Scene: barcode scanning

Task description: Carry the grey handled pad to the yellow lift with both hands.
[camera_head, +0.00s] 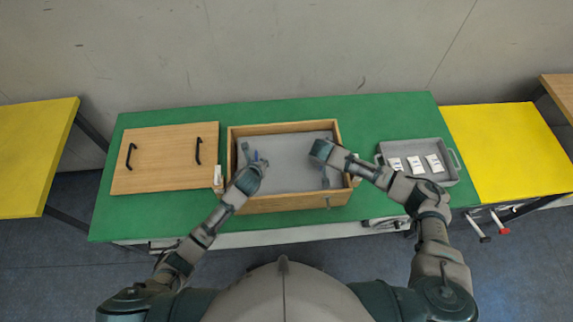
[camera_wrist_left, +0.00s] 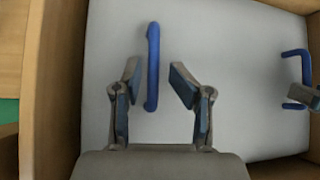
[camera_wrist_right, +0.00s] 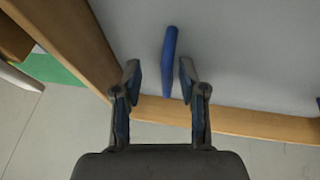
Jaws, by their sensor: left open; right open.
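The grey pad (camera_head: 290,165) lies inside the open wooden box (camera_head: 283,129) on the green table. It has two blue handles; the left one (camera_wrist_left: 153,66) and the right one (camera_wrist_left: 297,80) both show in the left wrist view. My left gripper (camera_wrist_left: 154,75) is open, its fingers on either side of the left handle and apart from it. My right gripper (camera_wrist_right: 160,75) is open, with the right handle (camera_wrist_right: 169,62) between its fingers. The pad also fills much of the right wrist view (camera_wrist_right: 240,50). The yellow lift (camera_head: 508,150) appears as the yellow surface at the right.
A wooden lid (camera_head: 165,170) with black handles lies left of the box. A grey tray (camera_head: 440,150) with several white-labelled items stands on the right. Another yellow surface (camera_head: 35,150) is at far left. The box walls rise around the pad.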

